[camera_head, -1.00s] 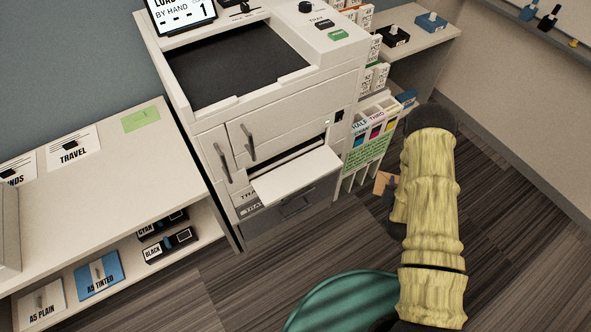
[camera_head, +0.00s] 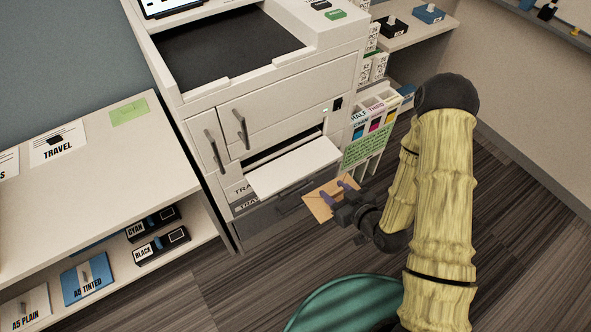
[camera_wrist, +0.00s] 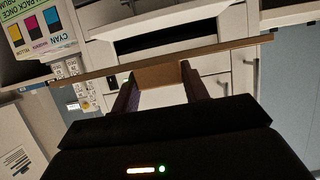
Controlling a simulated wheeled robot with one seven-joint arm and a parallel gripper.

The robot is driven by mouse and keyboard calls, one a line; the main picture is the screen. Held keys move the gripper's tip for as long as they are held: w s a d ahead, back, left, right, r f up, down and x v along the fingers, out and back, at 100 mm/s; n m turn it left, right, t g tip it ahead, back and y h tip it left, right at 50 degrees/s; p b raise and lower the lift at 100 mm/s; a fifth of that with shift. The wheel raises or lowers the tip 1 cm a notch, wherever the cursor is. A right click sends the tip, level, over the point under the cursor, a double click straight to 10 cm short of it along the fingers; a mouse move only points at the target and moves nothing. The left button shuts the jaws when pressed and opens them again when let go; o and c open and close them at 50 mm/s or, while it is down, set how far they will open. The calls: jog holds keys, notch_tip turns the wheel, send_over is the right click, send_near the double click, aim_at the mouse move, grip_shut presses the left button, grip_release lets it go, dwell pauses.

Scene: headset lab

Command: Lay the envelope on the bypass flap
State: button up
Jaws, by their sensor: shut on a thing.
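My gripper (camera_head: 345,190) is shut on the brown envelope (camera_head: 322,203), just right of and a little below the bypass flap in the head view. The bypass flap (camera_head: 295,168) is a white shelf folded out from the printer's front, with nothing on it. The envelope and flap look apart. In the wrist view the envelope (camera_wrist: 160,74) shows nearly edge-on as a thin brown strip across my gripper's fingers (camera_wrist: 157,95). The printer front fills the view behind it.
The printer (camera_head: 270,110) stands behind the flap, with paper drawers below. A cartridge rack (camera_head: 372,130) with a green label is close on the flap's right. A shelf unit (camera_head: 100,180) with paper packs and black boxes stands left.

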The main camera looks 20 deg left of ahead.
aim_at(327, 188)
jog(key=shift+s+a, duration=0.1)
jog(key=shift+w+a+r+p, duration=0.15)
jog(key=shift+w+a+p, duration=0.15)
jog(key=shift+w+a, duration=0.8)
jog(key=shift+a+f+b, duration=0.1)
jog(key=shift+f+b, duration=0.25)
jog(key=shift+b, duration=0.5)
jog(key=w+a+b, duration=0.1)
jog(key=b, duration=0.4)
jog(key=shift+w, duration=0.1)
jog(key=shift+w+b, duration=0.1)
jog(key=shift+b, duration=0.55)
jog(key=a+b, duration=0.1)
jog(key=b, duration=0.3)
jog(key=shift+w, duration=0.1)
